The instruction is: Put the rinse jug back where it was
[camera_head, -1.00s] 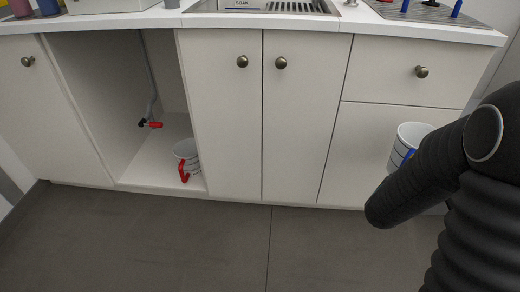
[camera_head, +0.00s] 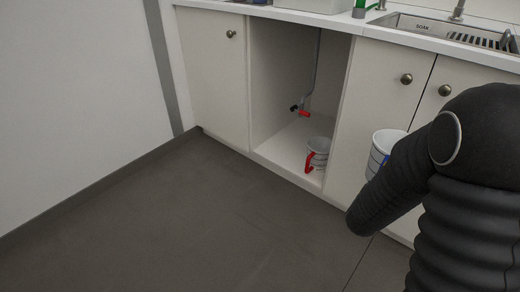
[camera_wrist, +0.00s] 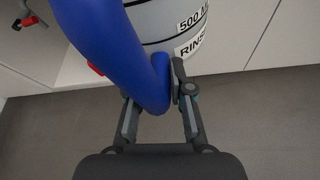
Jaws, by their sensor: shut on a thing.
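The rinse jug is a white jug with a blue handle. In the wrist view its label with "500 M" and "RINS" shows on the jug body (camera_wrist: 165,22), and the blue handle (camera_wrist: 115,50) fills the upper left. My gripper (camera_wrist: 165,90) is shut on that blue handle. In the head view the held jug (camera_head: 382,145) hangs in the air in front of the cabinet doors, partly hidden behind my dark arm. A second white jug with a red handle (camera_head: 317,155) stands upright on the floor of the open cabinet bay (camera_head: 285,145); my gripper is to its right.
A pipe with a red-handled valve (camera_head: 303,113) runs down inside the open bay. A counter with a sink marked "SOAK" (camera_head: 440,30) is above at the right. The grey floor (camera_head: 200,210) in front is clear. A wall stands at the left.

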